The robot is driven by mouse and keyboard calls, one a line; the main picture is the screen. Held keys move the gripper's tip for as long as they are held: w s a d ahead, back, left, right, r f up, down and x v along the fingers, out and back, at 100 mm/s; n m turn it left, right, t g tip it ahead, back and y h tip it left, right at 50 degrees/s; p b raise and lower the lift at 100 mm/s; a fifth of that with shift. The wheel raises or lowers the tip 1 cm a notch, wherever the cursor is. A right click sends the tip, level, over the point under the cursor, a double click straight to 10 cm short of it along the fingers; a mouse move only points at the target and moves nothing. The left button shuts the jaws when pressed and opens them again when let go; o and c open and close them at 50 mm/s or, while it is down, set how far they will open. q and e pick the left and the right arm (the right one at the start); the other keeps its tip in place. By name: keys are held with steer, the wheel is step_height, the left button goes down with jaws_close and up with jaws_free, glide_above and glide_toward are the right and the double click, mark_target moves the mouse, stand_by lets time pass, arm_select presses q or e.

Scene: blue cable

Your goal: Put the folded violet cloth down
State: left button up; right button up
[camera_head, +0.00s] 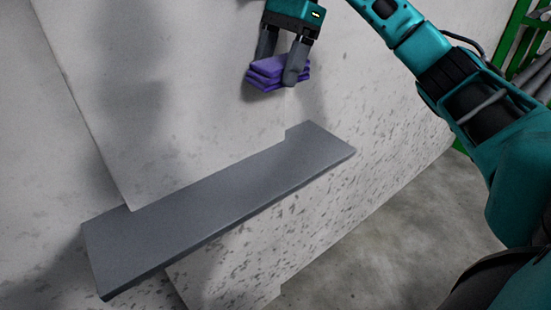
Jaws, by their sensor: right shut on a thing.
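The folded violet cloth (266,73) is a small layered stack near the top middle of the head view. My right gripper (281,66) is shut on it, with one grey finger in front of the cloth and the other at its far left side. The cloth is apart from the grey shelf (225,195), above its far right end in the picture. My left gripper is not in view.
The bare grey shelf juts from a speckled pale wall (190,90) and has a notched back edge. Its top is clear. Concrete floor (400,245) shows at the lower right. A green frame (515,40) stands at the upper right.

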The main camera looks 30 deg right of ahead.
mark_target(273, 165)
step_height(273, 165, down, 19)
steer(key=shift+f+b, duration=0.1)
steer(key=shift+b, duration=0.35)
steer(key=shift+f, duration=0.2)
steer(key=o, duration=0.9)
steer(key=shift+o, duration=0.2)
steer(key=v, duration=1.2)
steer(key=shift+r, duration=0.25)
